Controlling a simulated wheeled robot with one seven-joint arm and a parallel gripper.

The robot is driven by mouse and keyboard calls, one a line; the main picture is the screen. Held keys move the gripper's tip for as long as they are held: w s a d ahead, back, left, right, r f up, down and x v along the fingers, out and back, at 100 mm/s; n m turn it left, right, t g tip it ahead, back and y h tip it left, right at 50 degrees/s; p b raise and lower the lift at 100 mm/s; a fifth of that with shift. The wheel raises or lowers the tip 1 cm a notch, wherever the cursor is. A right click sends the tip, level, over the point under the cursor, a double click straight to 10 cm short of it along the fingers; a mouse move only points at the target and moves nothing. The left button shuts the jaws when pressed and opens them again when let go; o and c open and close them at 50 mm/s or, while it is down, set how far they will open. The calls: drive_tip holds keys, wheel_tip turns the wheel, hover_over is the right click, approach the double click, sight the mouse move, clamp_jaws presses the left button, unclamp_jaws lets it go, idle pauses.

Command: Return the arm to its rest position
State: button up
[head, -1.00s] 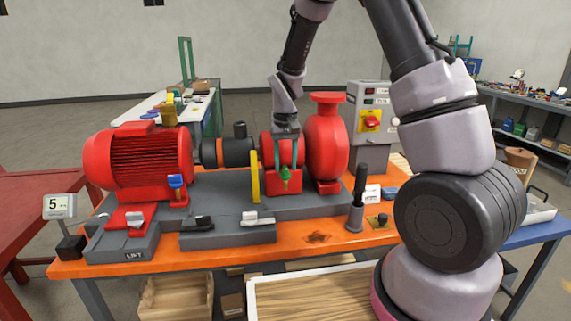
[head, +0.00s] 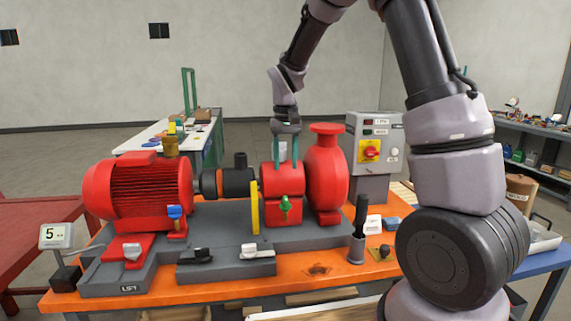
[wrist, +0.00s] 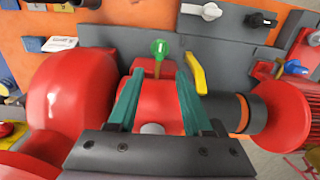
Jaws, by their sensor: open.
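My gripper (head: 286,151) is above the red bearing housing between the black coupling and the red pump casing (head: 327,170). Its two green fingers are apart with nothing held between them. In the wrist view the open fingers (wrist: 158,105) frame the top of the red housing (wrist: 155,96). A green-handled valve (head: 285,205) sits on the front of the housing, below the fingertips. It also shows in the wrist view (wrist: 159,48), beyond the fingertips and apart from them. My arm rises up from the gripper and bends over to the right.
The red motor (head: 140,190) stands at the left of the grey skid, with a yellow guard (head: 255,207) near the housing. A grey control box (head: 373,155) with a red switch stands behind right. A black-handled tool (head: 359,222) stands upright at the front right. Space above the skid is open.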

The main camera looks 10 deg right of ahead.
drive_tip(key=s+d+r+m+t+y, duration=0.1)
drive_tip(key=s+d+r+m+t, duration=0.1)
drive_tip(key=s+d+r, duration=0.3)
drive_tip(key=s+d+r+m+t+y, duration=0.1)
drive_tip(key=s+d+r+t, duration=0.4)
drive_tip(key=s+r, duration=0.7)
drive_tip(key=s+d+m, duration=0.1)
drive_tip(key=s, duration=0.5)
drive_tip(key=shift+d, duration=0.15)
